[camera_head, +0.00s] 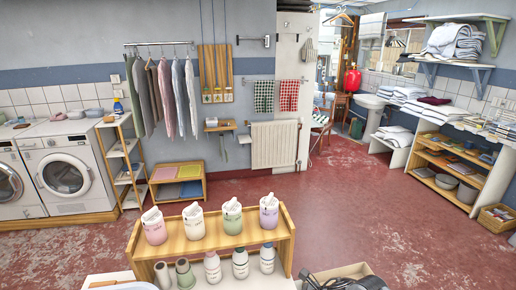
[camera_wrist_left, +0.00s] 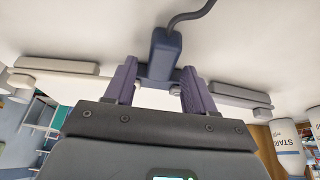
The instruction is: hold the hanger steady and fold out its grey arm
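In the left wrist view, a hanger lies along a white surface, with a dark blue hub (camera_wrist_left: 165,57) and a thin dark curved hook (camera_wrist_left: 196,14). Neither gripper shows in the head view, and I cannot make out the hanger there.
A wooden rack (camera_head: 184,242) with several tubs and bottles stands at the front centre of the head view. A box with dark items (camera_head: 345,278) is right of it. The red floor (camera_head: 330,215) behind is clear. A starch bottle (camera_wrist_left: 287,150) appears upside down in the wrist view.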

